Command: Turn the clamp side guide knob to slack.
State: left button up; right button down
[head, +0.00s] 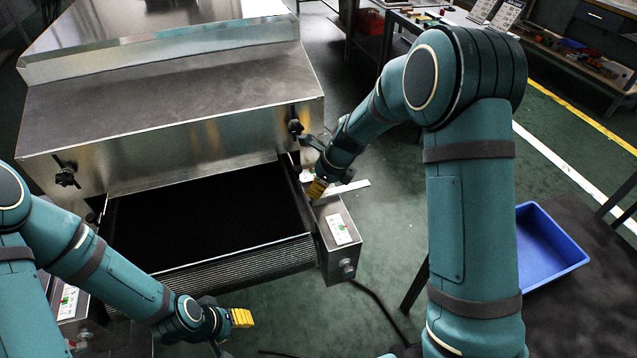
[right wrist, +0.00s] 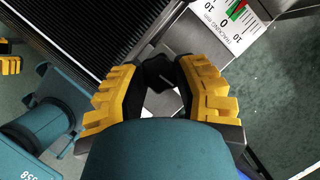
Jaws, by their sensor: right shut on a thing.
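In the right wrist view, a black knob (right wrist: 158,72) sits between the two yellow-padded fingers of my right gripper (right wrist: 160,92), beside the conveyor edge. The gripper is shut on it; the fingers hide part of it. In the head view, my right gripper (head: 318,188) is at the right side of the conveyor outfeed, and the knob is hidden there. My left gripper (head: 242,318) hangs in front of the conveyor, clear of it. Its yellow fingers are too small to tell whether they are open or shut.
The dark conveyor belt (head: 205,220) comes out under the steel dryer hood (head: 175,100). Black hand knobs show on the hood's left (head: 65,173) and right (head: 296,127). A box with a white label (head: 340,231) stands right of the belt. A blue bin (head: 548,250) is at the right.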

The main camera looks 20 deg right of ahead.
jog(key=n+p, duration=0.1)
jog(key=n, duration=0.1)
jog(key=n+g+p, duration=0.1)
jog(key=n, duration=0.1)
jog(key=shift+g+y+p, duration=0.3)
jog(key=shift+p, duration=0.05)
jog(key=n+g+p, duration=0.1)
jog(key=n+p, duration=0.1)
jog(key=n, duration=0.1)
jog(key=shift+w+n, duration=0.1)
jog(key=shift+n, duration=0.3)
jog(key=n+g+p, duration=0.1)
jog(key=n+g, duration=0.1)
jog(key=n, duration=0.2)
jog(key=shift+w+p, duration=0.1)
jog(key=shift+p, duration=0.2)
jog(key=n, duration=0.2)
jog(key=n+g+h, duration=0.1)
jog(key=n, duration=0.2)
jog(key=shift+f+g+p, duration=0.1)
jog(key=shift+g+p, duration=0.2)
jog(key=c, duration=0.6)
grip_release()
jog(key=shift+w, duration=0.1)
jog(key=shift+o, duration=0.2)
jog(key=v, duration=1.2)
